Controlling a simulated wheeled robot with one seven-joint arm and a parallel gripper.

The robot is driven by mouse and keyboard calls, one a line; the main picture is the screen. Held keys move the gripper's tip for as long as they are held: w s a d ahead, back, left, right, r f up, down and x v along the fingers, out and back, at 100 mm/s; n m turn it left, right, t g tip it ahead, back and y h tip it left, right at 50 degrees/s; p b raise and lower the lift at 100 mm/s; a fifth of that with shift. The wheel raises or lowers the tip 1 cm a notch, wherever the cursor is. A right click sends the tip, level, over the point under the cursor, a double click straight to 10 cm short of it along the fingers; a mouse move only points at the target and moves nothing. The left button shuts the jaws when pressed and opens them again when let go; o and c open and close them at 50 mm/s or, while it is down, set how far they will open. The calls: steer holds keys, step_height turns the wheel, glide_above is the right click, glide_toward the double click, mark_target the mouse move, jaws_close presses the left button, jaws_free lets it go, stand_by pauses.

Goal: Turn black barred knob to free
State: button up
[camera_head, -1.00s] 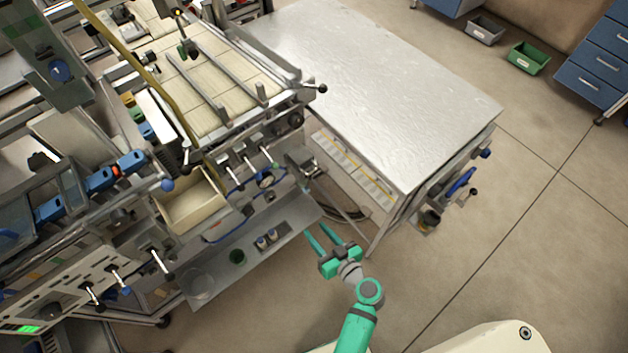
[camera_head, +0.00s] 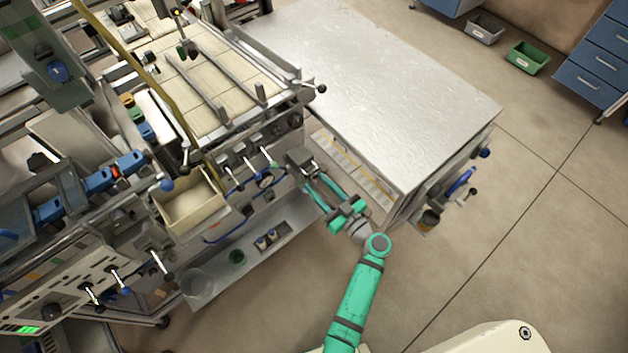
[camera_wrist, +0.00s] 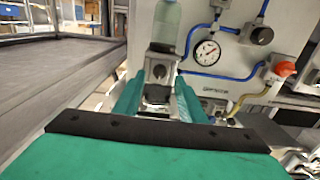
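A dark, blocky knob-like part (camera_wrist: 157,94) sits below a grey fitting with a clear bottle-like bowl above it, straight ahead in the wrist view. Whether it has a bar, and its exact angle, I cannot tell. My gripper (camera_wrist: 159,84) is open, with one green finger on each side of this part; contact is not clear. In the head view my gripper (camera_head: 317,183) reaches to the machine's right corner, just below a grey block (camera_head: 302,164); the dark part is not distinct there.
A pressure gauge (camera_wrist: 208,52) with blue hoses and a black round knob (camera_wrist: 262,36) is on the panel to the right. An orange-red knob (camera_wrist: 285,69) is farther right. A metal-topped table (camera_head: 375,90) stands right of the machine. Open floor lies at lower right.

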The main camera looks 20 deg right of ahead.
steer(key=shift+x, duration=1.3)
steer(key=shift+c, duration=0.2)
jaws_close()
steer(key=shift+d, duration=0.1)
